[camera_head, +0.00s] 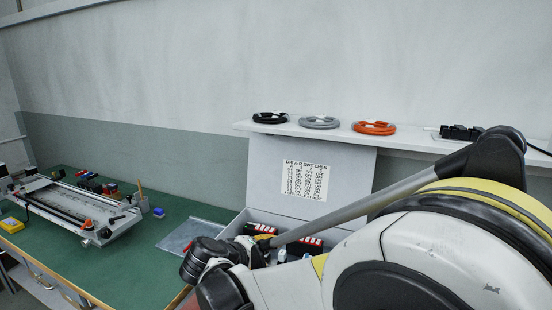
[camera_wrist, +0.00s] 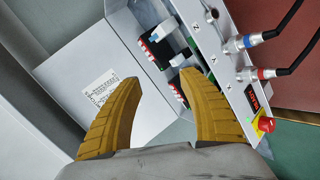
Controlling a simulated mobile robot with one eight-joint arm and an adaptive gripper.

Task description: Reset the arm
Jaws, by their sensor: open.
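My gripper (camera_wrist: 157,90) shows in the wrist view as two yellow-brown fingers standing wide apart, with nothing between them. Beyond the fingers is an open grey control box (camera_wrist: 215,75) with dark driver modules (camera_wrist: 155,50) inside. Its raised lid carries a printed label (camera_wrist: 98,92). In the head view my arm fills the lower right and hides part of the same box. The lid's "driver switches" chart (camera_head: 304,181) is readable there. The gripper's fingers cannot be made out in the head view.
A red emergency button (camera_wrist: 265,124) and plugged cables (camera_wrist: 285,30) stick out from the box side. A shelf (camera_head: 290,129) above holds black, grey and orange cable coils (camera_head: 374,128). A gantry frame (camera_head: 75,207) stands on the green bench (camera_head: 130,270) at left. Bare bench lies in front of it.

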